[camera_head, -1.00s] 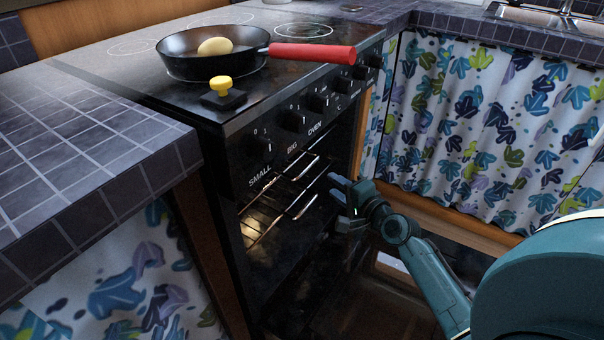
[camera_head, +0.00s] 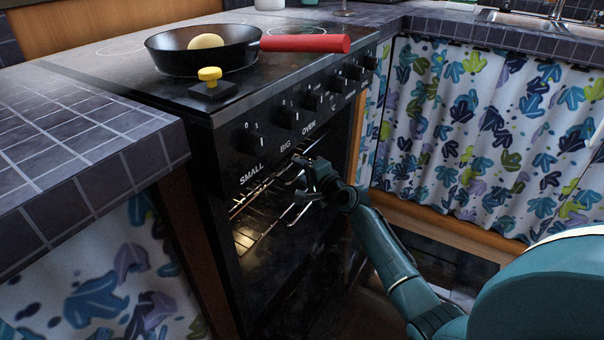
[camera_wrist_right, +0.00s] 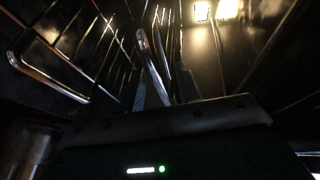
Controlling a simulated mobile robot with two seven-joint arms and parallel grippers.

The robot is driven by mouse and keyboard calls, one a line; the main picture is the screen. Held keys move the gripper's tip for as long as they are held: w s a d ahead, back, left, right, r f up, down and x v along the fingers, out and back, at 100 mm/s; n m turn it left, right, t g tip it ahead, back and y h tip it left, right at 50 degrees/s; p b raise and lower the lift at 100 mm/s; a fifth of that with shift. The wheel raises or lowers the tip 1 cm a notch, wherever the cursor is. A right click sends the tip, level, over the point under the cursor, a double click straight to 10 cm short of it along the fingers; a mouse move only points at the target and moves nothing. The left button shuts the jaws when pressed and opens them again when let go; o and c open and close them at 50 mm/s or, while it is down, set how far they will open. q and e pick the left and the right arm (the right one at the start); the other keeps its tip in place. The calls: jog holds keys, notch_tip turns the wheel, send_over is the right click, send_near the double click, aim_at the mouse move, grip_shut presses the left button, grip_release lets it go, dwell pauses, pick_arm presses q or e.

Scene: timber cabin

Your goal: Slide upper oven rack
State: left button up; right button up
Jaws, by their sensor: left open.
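The upper oven rack (camera_head: 258,190) is a set of thin metal bars inside the open black oven (camera_head: 228,270), below the knob panel. A lower rack (camera_head: 262,234) shows beneath it. My right gripper (camera_head: 303,170) is at the oven mouth, by the front of the upper rack. In the right wrist view its fingers (camera_wrist_right: 162,85) point into the dark oven, close around or beside a bright metal bar (camera_wrist_right: 152,58). Whether they grip the bar is unclear. My left gripper is not in view.
A black pan (camera_head: 190,60) with a red handle and a yellowish egg-shaped thing sits on the stovetop (camera_head: 100,68). A black block with a yellow knob (camera_head: 209,77) stands near the stove's front edge. A tiled counter (camera_head: 90,150) flanks the left; patterned curtains (camera_head: 480,130) hang right.

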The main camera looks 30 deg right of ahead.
grip_shut()
dwell(0.3)
dwell(0.3)
